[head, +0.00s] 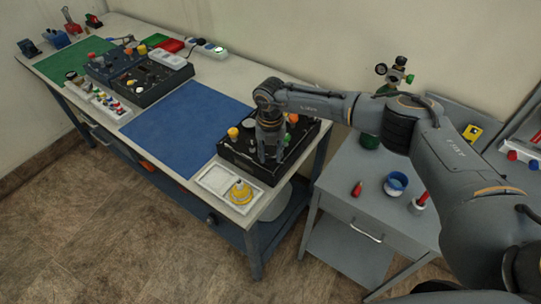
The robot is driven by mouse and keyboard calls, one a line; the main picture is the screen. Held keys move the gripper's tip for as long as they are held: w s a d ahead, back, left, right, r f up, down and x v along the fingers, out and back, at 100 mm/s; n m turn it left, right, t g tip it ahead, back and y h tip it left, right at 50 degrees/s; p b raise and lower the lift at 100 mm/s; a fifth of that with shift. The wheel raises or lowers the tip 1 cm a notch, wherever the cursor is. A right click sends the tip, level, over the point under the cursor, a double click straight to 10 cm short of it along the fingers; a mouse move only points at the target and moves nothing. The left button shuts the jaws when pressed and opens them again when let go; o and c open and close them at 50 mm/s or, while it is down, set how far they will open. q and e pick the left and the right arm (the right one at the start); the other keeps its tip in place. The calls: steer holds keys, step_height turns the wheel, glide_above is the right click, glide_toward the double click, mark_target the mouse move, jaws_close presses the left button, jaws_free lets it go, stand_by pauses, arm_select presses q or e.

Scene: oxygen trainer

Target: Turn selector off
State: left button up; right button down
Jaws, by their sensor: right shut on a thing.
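The oxygen trainer is a black box (236,157) at the right end of the long workbench. Its top carries a yellow-orange knob (233,132), a pale round gauge or dial (249,123) and a small red-orange part (293,118). My right gripper (270,158) points down onto the middle of the box, its fingers low at the panel. It is shut on a small part there, which looks like the selector; fingers and wrist hide it, so its setting cannot be read. My left gripper is not in view.
A white tray (208,181) with a yellow mask (241,192) lies at the bench's front right corner. A blue mat (180,125) left of the box is clear. A grey side table (345,205) at right holds a blue cup (396,182) and a red item (357,189).

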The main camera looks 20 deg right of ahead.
steer(key=n+b, duration=1.1)
steer(key=shift+f+n, duration=0.2)
steer(key=shift+n, duration=0.1)
steer(key=n+b, duration=0.4)
steer(key=n, duration=0.1)
steer(key=n+b, duration=0.2)
steer(key=n, duration=0.1)
steer(key=shift+r+n, duration=0.15)
steer(key=shift+n, duration=0.15)
steer(key=shift+n+b, duration=0.35)
steer(key=shift+n, duration=0.75)
steer(key=shift+r, duration=0.1)
steer(key=c, duration=1)
jaws_free()
steer(key=shift+o, duration=0.2)
